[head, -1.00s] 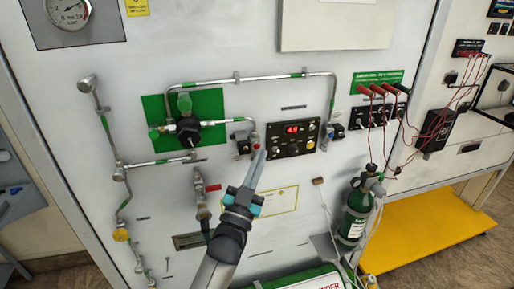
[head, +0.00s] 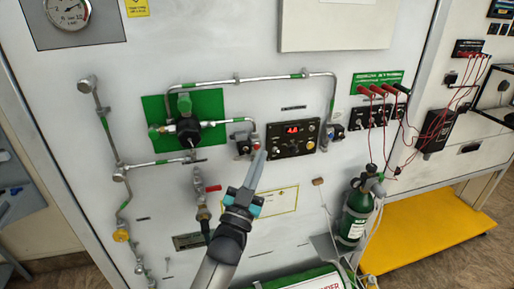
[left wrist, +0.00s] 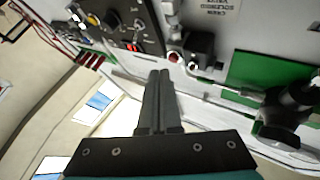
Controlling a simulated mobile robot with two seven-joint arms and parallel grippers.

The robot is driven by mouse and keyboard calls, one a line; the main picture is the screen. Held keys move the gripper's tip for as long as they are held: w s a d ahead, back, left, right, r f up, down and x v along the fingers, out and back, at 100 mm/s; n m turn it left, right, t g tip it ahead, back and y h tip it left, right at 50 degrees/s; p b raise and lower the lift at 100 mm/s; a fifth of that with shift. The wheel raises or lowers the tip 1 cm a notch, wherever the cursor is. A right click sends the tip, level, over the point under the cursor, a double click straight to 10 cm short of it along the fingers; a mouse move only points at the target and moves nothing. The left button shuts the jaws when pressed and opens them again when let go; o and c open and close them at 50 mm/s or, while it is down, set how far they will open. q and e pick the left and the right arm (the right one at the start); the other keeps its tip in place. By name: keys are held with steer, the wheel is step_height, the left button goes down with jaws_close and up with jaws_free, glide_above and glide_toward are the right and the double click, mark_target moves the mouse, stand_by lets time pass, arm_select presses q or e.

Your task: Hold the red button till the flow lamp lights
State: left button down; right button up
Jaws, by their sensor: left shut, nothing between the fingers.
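The red button (head: 256,146) is a small red round piece on the white panel, left of the black control box (head: 280,148) with its lit red display. It also shows in the left wrist view (left wrist: 173,57). My left gripper (head: 262,153) is shut and empty, its tips just beside and below the button in the head view. In the left wrist view the closed fingers (left wrist: 160,74) end close to it; I cannot tell whether they touch. A yellow round piece (head: 311,127) sits on the control box. I cannot tell which piece is the flow lamp or whether it is lit.
Metal pipes (head: 210,83) and a green plate (head: 155,108) with a black regulator (head: 188,130) lie left of the button. A red-handled valve (head: 212,188) is below. A green cylinder (head: 355,215) stands at lower right, with red cables (head: 372,140) above it.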

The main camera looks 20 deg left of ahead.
arm_select(q)
steer(key=shift+w+a, duration=0.1)
steer(key=shift+w, duration=0.05)
stand_by(0.6)
steer(key=shift+w+a, duration=0.15)
steer(key=shift+w, duration=0.1)
steer(key=shift+w+a+b, duration=0.25)
steer(key=shift+w+b, duration=0.05)
steer(key=shift+b, duration=0.05)
stand_by(0.6)
stand_by(1.8)
steer(key=shift+s+d+p, duration=0.45)
steer(key=shift+s, duration=0.2)
steer(key=shift+s, duration=0.1)
steer(key=s+d+p, duration=0.1)
steer(key=s, duration=0.1)
steer(key=s+d+p, duration=0.1)
steer(key=s+d, duration=0.1)
